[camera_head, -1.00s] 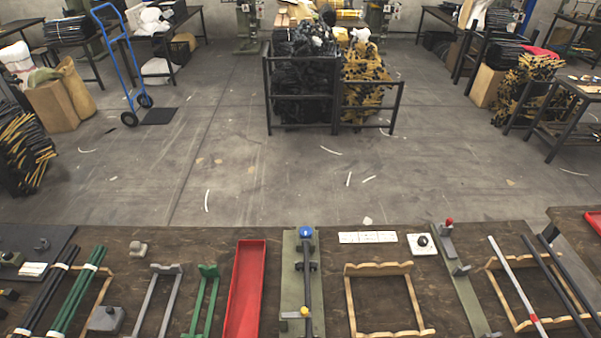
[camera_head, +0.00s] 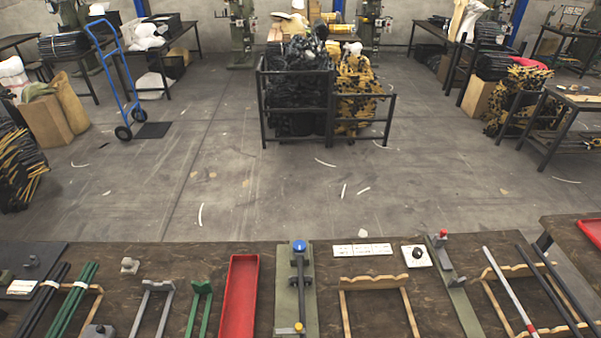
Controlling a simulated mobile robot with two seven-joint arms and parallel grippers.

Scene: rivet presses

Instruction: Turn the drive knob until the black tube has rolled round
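A grey-green fixture plate (camera_head: 311,325) lies on the bench at the centre. A round blue knob (camera_head: 299,246) sits at its far end. A dark tube (camera_head: 300,295) runs lengthwise along the plate, from below the blue knob towards a small yellow knob (camera_head: 299,327) at the near end. No label shows which knob is the drive knob. I cannot tell from here how the tube is turned. Neither of my grippers is in view.
A red tray (camera_head: 239,300) lies left of the fixture and a wooden frame (camera_head: 345,310) right of it. A white plate with a black knob (camera_head: 417,254) and a plate with a red knob (camera_head: 440,238) stand farther right. Bundled tubes (camera_head: 75,305) lie at left.

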